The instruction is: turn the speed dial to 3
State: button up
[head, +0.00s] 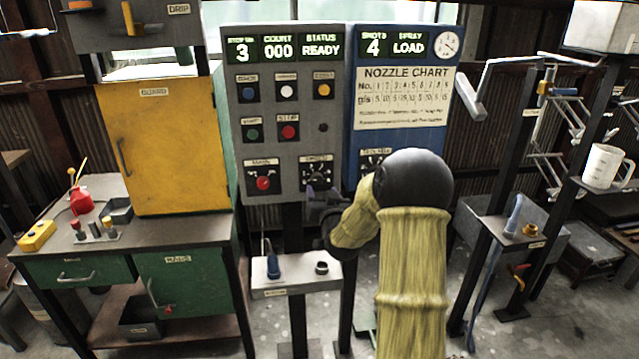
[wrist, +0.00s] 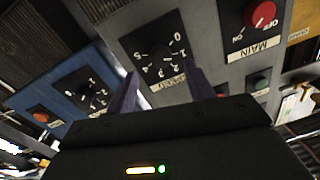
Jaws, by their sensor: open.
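The speed dial (head: 317,175) is a black round knob on a dark numbered plate, low on the grey control panel (head: 290,130). In the wrist view the speed dial (wrist: 160,53) appears tilted, with numerals around it and its "SPEED" label beside it. Where its pointer stands is too small to tell. My gripper (head: 322,194) is just below and in front of the dial in the head view. In the wrist view my gripper (wrist: 160,88) has its two purple fingers apart, with the dial's label between and beyond them. Nothing is between the fingers, and they appear clear of the knob.
The red main switch (head: 263,183) sits left of the dial. A similar dial (wrist: 93,94) is on the blue panel (head: 400,100), partly hidden by my arm in the head view. Push buttons (head: 288,132) are above. A small stand (head: 296,281) is below my gripper.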

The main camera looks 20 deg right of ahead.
aim_at(318, 182)
jog(key=x, duration=0.5)
jog(key=shift+p, duration=0.35)
jog(key=c, duration=1)
